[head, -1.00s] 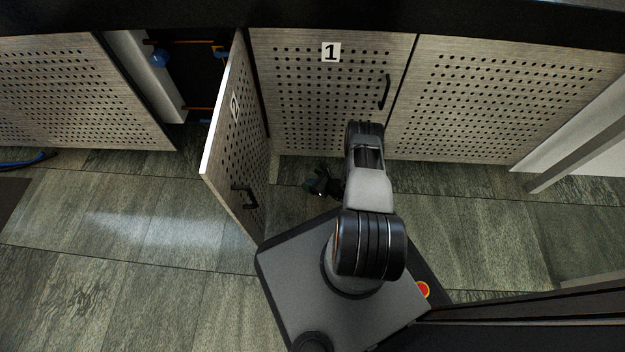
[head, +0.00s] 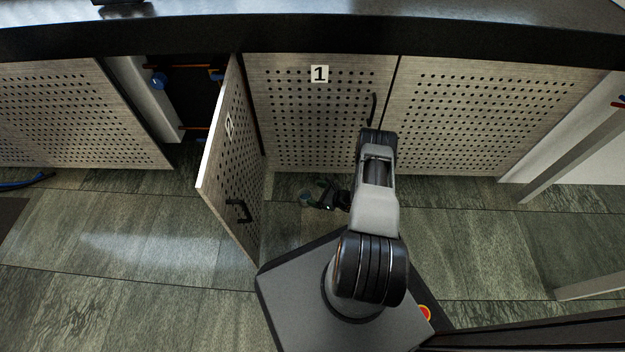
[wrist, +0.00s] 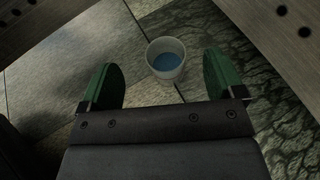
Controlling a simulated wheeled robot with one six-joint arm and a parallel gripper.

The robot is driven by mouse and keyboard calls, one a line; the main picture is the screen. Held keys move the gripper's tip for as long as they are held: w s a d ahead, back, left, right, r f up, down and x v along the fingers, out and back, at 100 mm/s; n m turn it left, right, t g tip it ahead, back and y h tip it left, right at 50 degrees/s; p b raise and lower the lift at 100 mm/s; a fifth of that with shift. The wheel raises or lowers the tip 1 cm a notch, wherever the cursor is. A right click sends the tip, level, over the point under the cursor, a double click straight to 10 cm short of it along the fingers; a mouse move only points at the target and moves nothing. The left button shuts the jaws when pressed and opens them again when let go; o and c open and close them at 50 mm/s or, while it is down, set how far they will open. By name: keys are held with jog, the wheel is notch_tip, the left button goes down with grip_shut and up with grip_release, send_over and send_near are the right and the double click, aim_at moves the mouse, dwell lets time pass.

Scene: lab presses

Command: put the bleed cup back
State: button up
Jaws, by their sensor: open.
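The bleed cup (wrist: 166,56) is a small whitish cup with blue in it. In the wrist view it stands upright on the floor tiles, just beyond my gripper (wrist: 160,78) and between the lines of its two green fingers. The fingers are apart and do not touch the cup. In the head view my gripper (head: 318,196) hangs low near the floor, in front of door 1 (head: 300,120) and right of the open door 2 (head: 232,165). I cannot make out the cup clearly in the head view.
Door 2 stands swung out, its edge toward my base. Behind it the open cabinet (head: 190,105) shows blue valve-like parts and orange pipes. Door 1 and the perforated panel on the right (head: 480,120) are closed. A dark worktop (head: 330,30) runs above.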

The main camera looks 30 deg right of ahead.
jog(key=a+r+n+g+y, duration=0.1)
jog(key=a+r+n+g, duration=0.3)
jog(key=r, duration=0.6)
jog(key=a+r+n+g, duration=0.25)
jog(key=r+n, duration=0.35)
jog(key=r, duration=0.3)
jog(key=a+r+n+g+y, duration=0.1)
jog(key=a+r+n+g, duration=0.25)
jog(key=r+n, duration=0.45)
jog(key=s+r+n+t+h, duration=0.1)
jog(key=s+r+n+h, duration=0.9)
jog(key=s+r, duration=0.5)
jog(key=shift+s+a+r+t, duration=0.15)
jog(key=shift+a+r+t, duration=0.3)
jog(key=shift+r, duration=1.75)
